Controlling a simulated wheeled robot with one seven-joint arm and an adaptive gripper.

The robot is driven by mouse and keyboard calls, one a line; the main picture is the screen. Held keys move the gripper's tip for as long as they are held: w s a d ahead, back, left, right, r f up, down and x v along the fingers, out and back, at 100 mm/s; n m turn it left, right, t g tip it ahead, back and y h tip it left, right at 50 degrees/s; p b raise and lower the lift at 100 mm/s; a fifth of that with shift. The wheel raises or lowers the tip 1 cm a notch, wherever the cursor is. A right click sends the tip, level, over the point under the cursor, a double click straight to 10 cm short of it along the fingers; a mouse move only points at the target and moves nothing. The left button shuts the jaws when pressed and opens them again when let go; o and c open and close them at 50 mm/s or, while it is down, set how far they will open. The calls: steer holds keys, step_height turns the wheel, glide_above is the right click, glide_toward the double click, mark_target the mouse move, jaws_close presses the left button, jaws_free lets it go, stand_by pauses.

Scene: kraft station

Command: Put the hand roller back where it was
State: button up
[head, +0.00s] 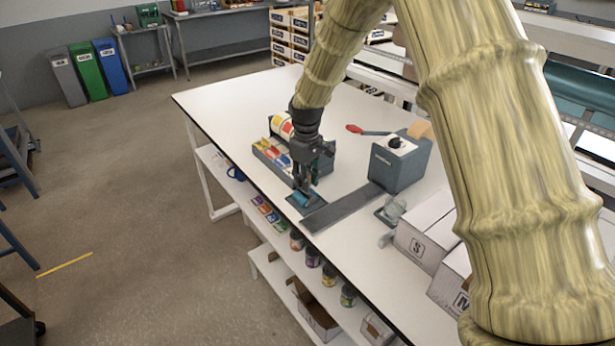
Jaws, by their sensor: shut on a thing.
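The hand roller (301,199) shows as a small teal cylinder low at the white table's near left edge. It is at a small dark flat tray or pad (318,206); I cannot tell whether it touches it. My gripper (304,186) points down right above the roller and is shut on it. The fingers and wrist hide most of the roller's handle.
A grey box of coloured items (268,155) stands just left of my gripper. A grey dispenser (400,162) with a long flat grey strip (342,208) lies to the right. A red-handled tool (355,129) lies behind. White boxes (425,232) stand at the right.

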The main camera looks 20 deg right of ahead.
steer(key=o, duration=0.8)
steer(key=shift+f, duration=0.15)
steer(key=shift+o, duration=0.2)
step_height(320, 180, up, 12)
steer(key=b, duration=0.4)
steer(key=shift+r, duration=0.2)
